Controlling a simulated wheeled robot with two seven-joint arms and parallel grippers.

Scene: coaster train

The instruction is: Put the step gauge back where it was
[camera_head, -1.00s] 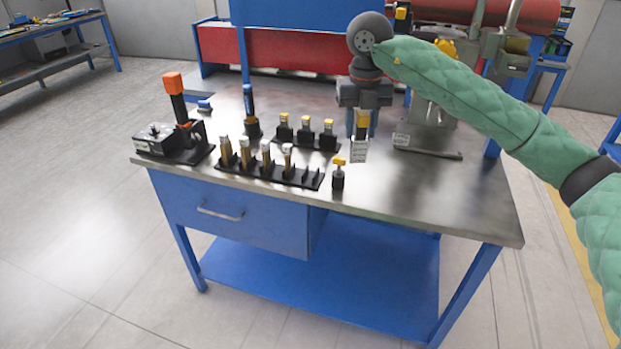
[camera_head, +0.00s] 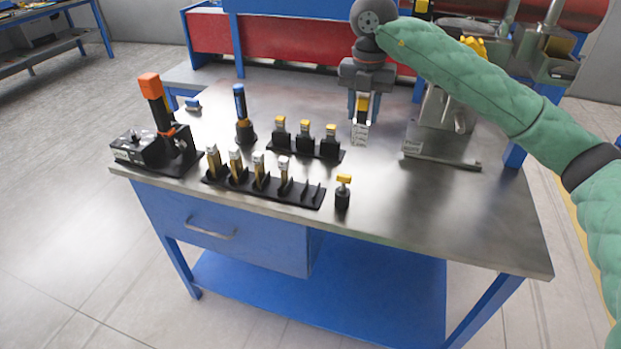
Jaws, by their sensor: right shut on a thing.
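My right gripper (camera_head: 363,108) points down above the back right part of the table (camera_head: 420,220). It is shut on a small upright piece with a yellow top (camera_head: 363,104) and a pale, marked lower part, which I take to be the step gauge. The fingers hide part of it, and its lower end seems clear of the table. A back rack (camera_head: 338,155) holds three yellow-topped pieces, left of the gripper. My left gripper is out of view.
A small yellow-topped black stand (camera_head: 342,195) is right of the front rack. A black device with an orange-topped handle (camera_head: 158,115) stands at the left, and a blue-black upright tool (camera_head: 242,112) behind the racks. A metal stand (camera_head: 440,115) is close right of the gripper. The table's front right is clear.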

